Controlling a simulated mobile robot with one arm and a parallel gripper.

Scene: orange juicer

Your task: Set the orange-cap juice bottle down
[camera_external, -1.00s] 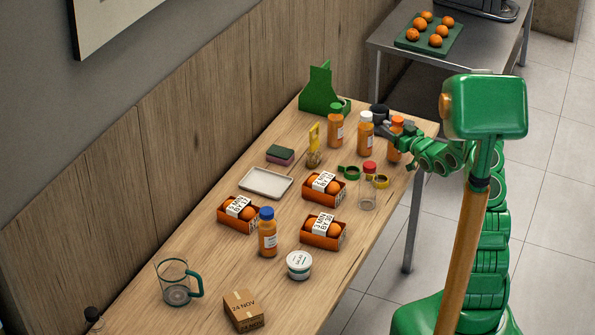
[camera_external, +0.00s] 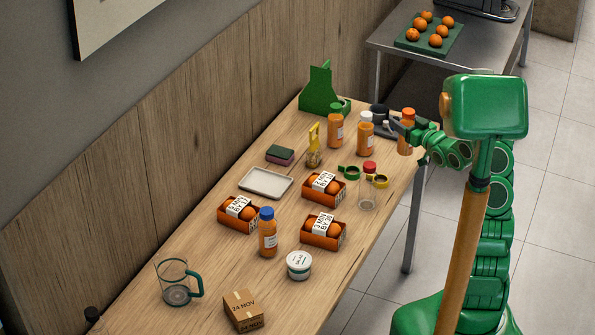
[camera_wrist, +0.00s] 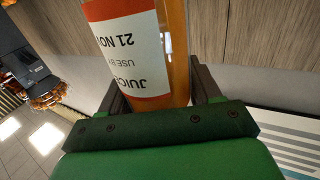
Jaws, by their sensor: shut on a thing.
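The orange-cap juice bottle (camera_external: 406,140) is upright or nearly so at the far right end of the wooden table. My gripper (camera_external: 401,127) is shut around its body from the right side. In the wrist view the bottle (camera_wrist: 175,45) stands between the two dark fingers, its white label upside down and reading "21 NOV". The cap and base are outside the wrist view. I cannot tell whether the base touches the table.
A white-cap bottle (camera_external: 365,138) and another orange bottle (camera_external: 335,130) stand left of the held one. A dark object (camera_external: 379,114) is close behind. The table's right edge is close.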

